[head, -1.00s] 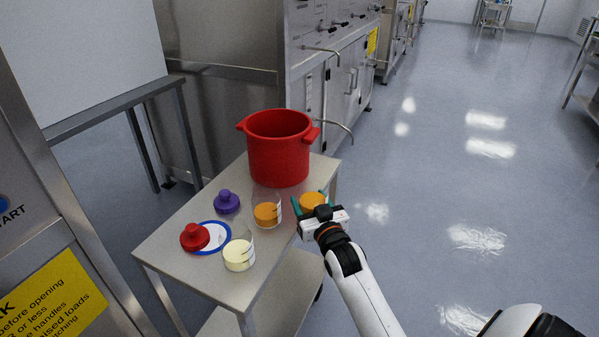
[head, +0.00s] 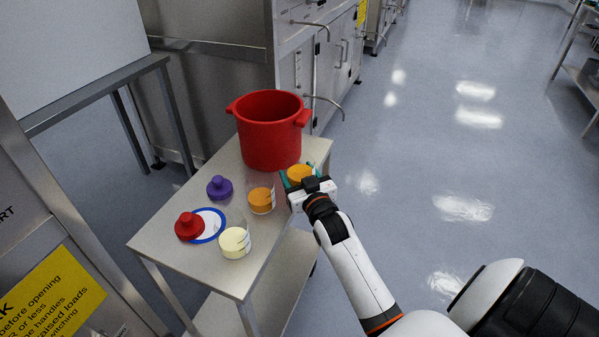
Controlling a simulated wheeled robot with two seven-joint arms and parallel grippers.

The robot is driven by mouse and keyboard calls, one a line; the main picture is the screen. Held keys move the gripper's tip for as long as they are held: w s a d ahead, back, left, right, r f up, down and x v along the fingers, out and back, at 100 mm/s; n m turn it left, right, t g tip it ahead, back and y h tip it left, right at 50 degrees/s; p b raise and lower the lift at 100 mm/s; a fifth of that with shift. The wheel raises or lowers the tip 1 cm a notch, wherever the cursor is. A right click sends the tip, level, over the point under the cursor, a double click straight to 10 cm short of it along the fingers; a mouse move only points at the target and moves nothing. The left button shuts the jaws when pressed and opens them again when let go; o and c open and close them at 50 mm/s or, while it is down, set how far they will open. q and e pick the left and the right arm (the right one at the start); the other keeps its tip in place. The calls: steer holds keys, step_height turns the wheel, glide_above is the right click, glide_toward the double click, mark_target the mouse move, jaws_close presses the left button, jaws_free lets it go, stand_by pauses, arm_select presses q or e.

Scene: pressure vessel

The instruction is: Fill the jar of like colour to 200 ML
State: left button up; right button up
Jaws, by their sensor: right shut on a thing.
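My right gripper (head: 300,182) is shut on a clear jar with orange contents (head: 301,172) at the right edge of the small steel table. The arm hides part of this jar, and I cannot tell whether it is lifted. A second clear jar with orange contents (head: 261,201) stands to its left on the table. A third jar with pale yellow contents (head: 234,242) stands nearer the front. The marks on the jars are too small to read. My left gripper is not in view.
A large red pot (head: 271,135) stands at the back of the steel table (head: 172,232). A purple knobbed lid (head: 219,187), a red knobbed lid (head: 189,226) and a blue-rimmed white disc (head: 212,222) lie at the left. Steel cabinets (head: 320,75) stand behind. Open floor lies right.

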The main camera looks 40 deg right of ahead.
mark_target(290, 158)
steer(key=shift+w+a+r+n+p, duration=0.15)
steer(key=shift+r+n+p, duration=0.15)
steer(key=shift+r+p, duration=0.5)
steer(key=shift+w+a+r+n+p, duration=0.1)
steer(key=shift+r+n+p, duration=0.2)
steer(key=shift+r+p, duration=0.45)
steer(key=r+n+p, duration=0.1)
steer(key=p, duration=0.1)
steer(key=a+r+p, duration=0.1)
steer(key=p, duration=0.1)
steer(key=shift+w+n+g, duration=0.2)
steer(key=shift+n+g, duration=0.2)
steer(key=shift+f, duration=0.1)
steer(key=shift+w+a+r+n+p, duration=0.2)
steer(key=shift+r+n+p, duration=0.25)
steer(key=shift+p, duration=0.35)
steer(key=shift+w+a+r+n+p, duration=0.15)
steer(key=shift+r+n+p, duration=0.1)
steer(key=shift+r+p, duration=0.4)
steer(key=shift+w+a+f+n+g+p, duration=0.15)
steer(key=shift+a+f+n+g+p, duration=0.35)
steer(key=shift+n, duration=0.3)
steer(key=shift+r+n+h+p, duration=0.3)
steer(key=shift+r+n+p, duration=0.15)
steer(key=shift+n+p, duration=0.4)
steer(key=shift+f+n+g+p, duration=0.35)
steer(key=shift+n+g+p, duration=0.1)
steer(key=shift+n, duration=0.1)
stand_by(1.3)
